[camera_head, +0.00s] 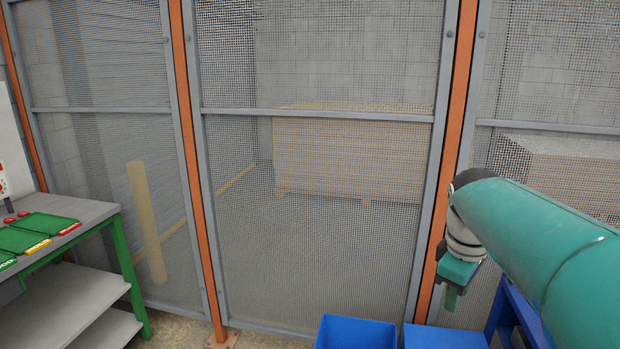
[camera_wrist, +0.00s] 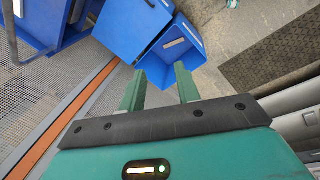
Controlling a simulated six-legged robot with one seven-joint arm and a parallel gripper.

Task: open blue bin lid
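In the head view, an open-topped blue bin (camera_head: 355,333) shows at the bottom edge. A flat blue surface (camera_head: 445,338) lies just right of it; I cannot tell whether it is a lid. The wrist view shows the open blue bin (camera_wrist: 192,57) beyond my fingertips, with a pale label inside. In the head view my arm covers part of the right side.
A wire mesh fence (camera_head: 320,220) with orange posts (camera_head: 199,190) stands behind the bins. A green-legged workbench (camera_head: 85,215) with green and red items is at left. A blue stand (camera_head: 512,305) is at right. Open floor (camera_wrist: 222,25) shows beside the bins.

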